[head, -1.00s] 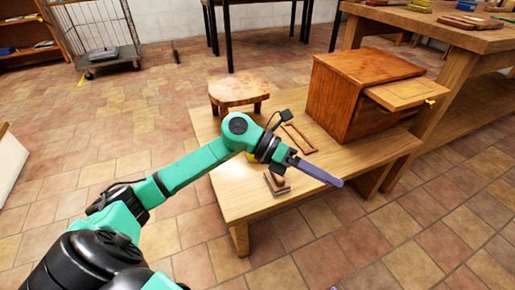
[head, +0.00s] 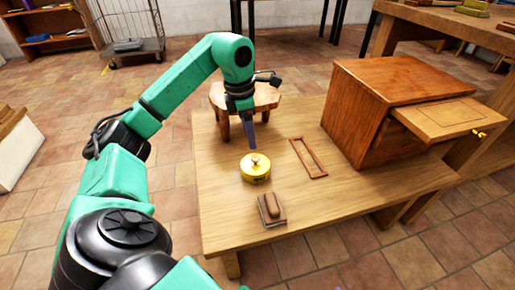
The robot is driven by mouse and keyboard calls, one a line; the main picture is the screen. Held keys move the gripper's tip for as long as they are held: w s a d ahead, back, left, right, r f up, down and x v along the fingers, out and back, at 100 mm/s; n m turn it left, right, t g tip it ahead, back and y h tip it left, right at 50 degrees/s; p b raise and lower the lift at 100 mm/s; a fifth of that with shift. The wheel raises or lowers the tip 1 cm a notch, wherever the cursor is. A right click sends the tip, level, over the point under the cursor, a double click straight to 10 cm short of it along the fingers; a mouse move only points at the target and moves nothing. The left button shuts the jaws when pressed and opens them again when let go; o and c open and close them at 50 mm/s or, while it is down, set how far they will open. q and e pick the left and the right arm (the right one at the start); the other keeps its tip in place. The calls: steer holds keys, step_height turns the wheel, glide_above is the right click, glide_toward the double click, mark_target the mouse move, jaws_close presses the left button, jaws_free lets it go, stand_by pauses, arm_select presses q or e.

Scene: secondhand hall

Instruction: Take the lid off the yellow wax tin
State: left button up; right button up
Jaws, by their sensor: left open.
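The yellow wax tin (head: 256,178) stands upright on the low wooden table (head: 225,222). Its lid (head: 246,163) is on it, with a small pale knob (head: 254,159) in the middle. My right gripper is not in view.
A small wooden stool (head: 265,97) stands behind my gripper. A thin wooden frame (head: 308,158) lies right of the tin, and a brown block with a handle (head: 271,211) sits in front.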

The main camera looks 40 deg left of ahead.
arm_select(q)
steer(key=b, duration=0.1)
glide_above(255, 157)
steer(key=s, duration=0.1)
step_height(255, 157, down, 5)
steer(key=shift+a+r, duration=0.1)
steer(key=f+b, duration=0.2)
steer(key=f, duration=0.1)
steer(key=f+b, duration=0.1)
steer(key=shift+w+f, duration=0.3)
steer(key=shift+w, duration=0.1)
steer(key=shift+r, duration=0.1)
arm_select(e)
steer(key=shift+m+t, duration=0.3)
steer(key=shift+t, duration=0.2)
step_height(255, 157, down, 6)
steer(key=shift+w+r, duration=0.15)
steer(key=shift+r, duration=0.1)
arm_select(q)
steer(key=shift+c, duration=0.9)
jaws_close()
